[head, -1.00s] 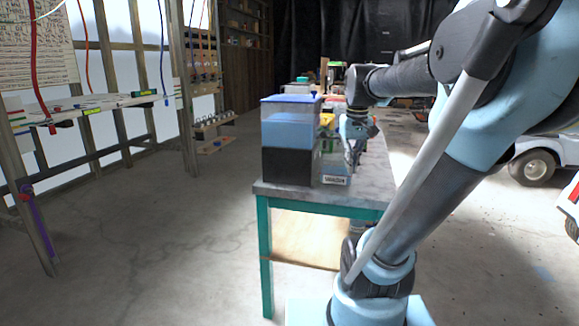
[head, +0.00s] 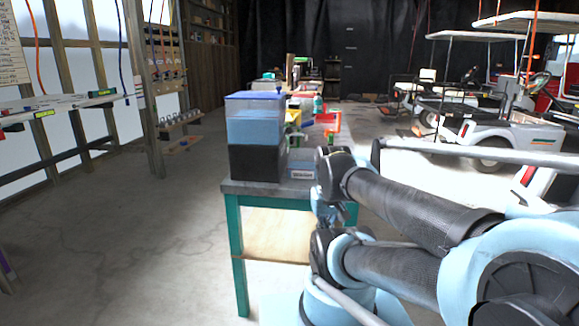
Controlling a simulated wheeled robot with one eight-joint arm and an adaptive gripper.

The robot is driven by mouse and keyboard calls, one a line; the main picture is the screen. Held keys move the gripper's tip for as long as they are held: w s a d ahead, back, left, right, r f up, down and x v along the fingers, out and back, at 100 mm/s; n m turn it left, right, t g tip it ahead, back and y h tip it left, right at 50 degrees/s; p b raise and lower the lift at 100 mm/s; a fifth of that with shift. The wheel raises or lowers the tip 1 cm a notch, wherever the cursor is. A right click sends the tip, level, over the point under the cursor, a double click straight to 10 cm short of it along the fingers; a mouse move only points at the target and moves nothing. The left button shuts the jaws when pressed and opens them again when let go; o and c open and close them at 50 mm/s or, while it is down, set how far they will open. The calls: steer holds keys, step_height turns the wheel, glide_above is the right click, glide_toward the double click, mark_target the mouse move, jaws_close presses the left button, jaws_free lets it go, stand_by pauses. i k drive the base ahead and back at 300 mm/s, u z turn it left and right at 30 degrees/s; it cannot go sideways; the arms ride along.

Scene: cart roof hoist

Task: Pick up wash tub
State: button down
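A small grey-blue tub with a white label (head: 301,170) stands on the near end of the table (head: 262,190), to the right of a tall stack. The label's text is too small to read, so I cannot tell for sure that this is the wash tub. The stack has a black bin (head: 256,163) at the bottom, a blue bin (head: 254,128) above it and a clear top part with a blue lid (head: 255,96). My gripper (head: 326,210) seems to hang beside the table's right edge, below the tabletop and apart from the tub. Its fingers are not clear.
Red (head: 325,120) and yellow (head: 294,118) bins stand farther back on the table. A white golf cart (head: 490,130) is at the right. A wooden rack with hanging hoses (head: 155,90) is at the left. The floor left of the table is clear.

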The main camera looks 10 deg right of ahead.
mark_target(302, 162)
steer(key=u, duration=0.45)
steer(key=k, duration=1.4)
steer(key=z, duration=0.3)
steer(key=i, duration=1.05)
steer(key=z, duration=0.05)
